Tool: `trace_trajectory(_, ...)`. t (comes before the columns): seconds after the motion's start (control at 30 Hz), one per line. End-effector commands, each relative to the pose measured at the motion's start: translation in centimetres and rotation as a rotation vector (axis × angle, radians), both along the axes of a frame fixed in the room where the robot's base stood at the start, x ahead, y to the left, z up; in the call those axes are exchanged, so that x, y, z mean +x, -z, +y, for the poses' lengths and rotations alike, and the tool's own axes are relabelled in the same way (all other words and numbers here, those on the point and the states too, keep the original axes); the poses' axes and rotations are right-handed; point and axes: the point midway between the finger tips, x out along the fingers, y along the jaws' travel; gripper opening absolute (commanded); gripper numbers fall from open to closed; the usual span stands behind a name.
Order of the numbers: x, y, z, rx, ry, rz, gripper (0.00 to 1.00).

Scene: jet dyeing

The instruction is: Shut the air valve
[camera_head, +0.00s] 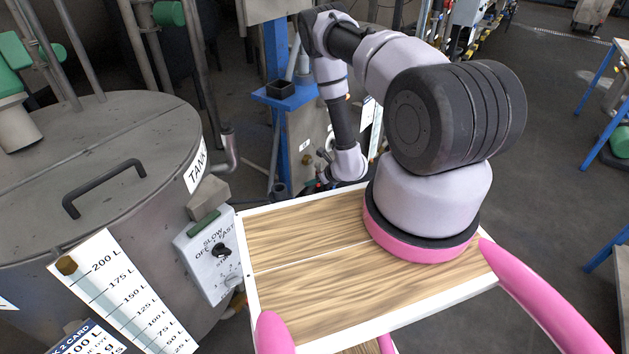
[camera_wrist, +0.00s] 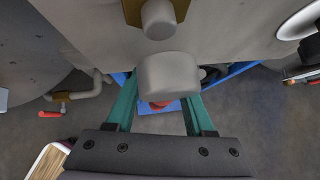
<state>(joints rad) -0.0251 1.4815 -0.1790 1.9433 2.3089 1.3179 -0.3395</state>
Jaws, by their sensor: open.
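In the wrist view my gripper (camera_wrist: 160,100) is open, with its two teal fingers apart. A grey rounded block (camera_wrist: 168,75) on a grey housing shows between and beyond the fingers. A small red part (camera_wrist: 160,104) shows just below this block, between the fingers; I cannot tell whether it is the air valve's handle. No contact with the fingers is clear. In the head view my gripper (camera_head: 322,178) is at the far end of my arm, small and partly hidden, beside a grey cabinet and a blue post.
A grey tank (camera_head: 120,200) with a black lid handle stands at left. A control box (camera_head: 210,255) hangs on its side. A pipe with another red handle (camera_wrist: 50,114) is at left in the wrist view. The blue post (camera_head: 275,70) carries a small shelf. Open floor lies at right.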

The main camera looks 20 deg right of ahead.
Motion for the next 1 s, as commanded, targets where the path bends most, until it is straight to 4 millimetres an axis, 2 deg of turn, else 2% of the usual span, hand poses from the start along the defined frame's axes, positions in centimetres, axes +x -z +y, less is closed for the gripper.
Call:
trace_trajectory(0.5,-5.8,-6.4,-2.7,-0.001,0.002,0.000,0.53)
trace_trajectory(0.7,-6.7,-7.3,-3.0,-0.001,0.001,-0.001,0.53)
trace_trajectory(1.0,-6.7,-7.3,-3.1,-0.001,0.001,-0.002,0.53)
